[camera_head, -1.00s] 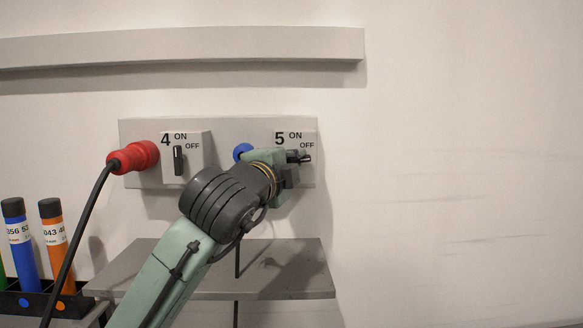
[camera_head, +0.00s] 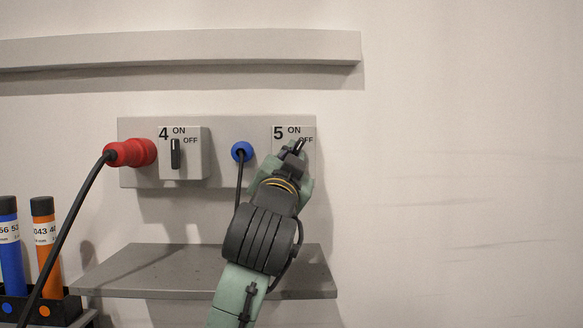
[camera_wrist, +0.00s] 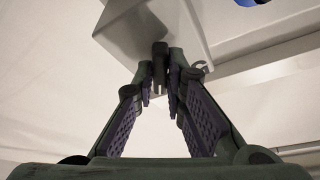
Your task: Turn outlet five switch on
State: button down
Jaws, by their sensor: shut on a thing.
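The outlet five box (camera_head: 279,144) is on the right of the wall panel, with a 5 and the labels ON and OFF. My gripper (camera_head: 297,147) covers its lower part, and the switch knob is mostly hidden in the head view. In the wrist view, my gripper (camera_wrist: 161,85) has its fingers closed in on the dark switch knob (camera_wrist: 160,52), which stands out from the pale box (camera_wrist: 135,32). The knob's exact angle is hard to tell.
Outlet four's switch (camera_head: 175,153) stands upright to the left, beside a red plug (camera_head: 132,153) with a black cable. A blue plug (camera_head: 241,151) with a hanging cable is just left of my gripper. A grey shelf (camera_head: 130,275) lies below. The wall to the right is clear.

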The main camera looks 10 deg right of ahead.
jog(key=shift+d+f+n+t+y+b, duration=0.1)
jog(key=shift+n+t+y+b, duration=0.4)
jog(key=shift+n, duration=0.95)
jog(key=shift+d+r+n+t+y+p, duration=0.15)
jog(key=shift+n+y, duration=0.7)
jog(key=shift+n, duration=0.55)
jog(key=shift+f+n+t+y+b, duration=0.25)
jog(key=shift+n+y, duration=0.4)
jog(key=shift+n, duration=0.8)
jog(key=shift+r+n, duration=0.15)
jog(key=shift+n, duration=0.15)
jog(key=c, duration=1.6)
grip_release()
jog(key=shift+c, duration=0.2)
jog(key=v, duration=1.2)
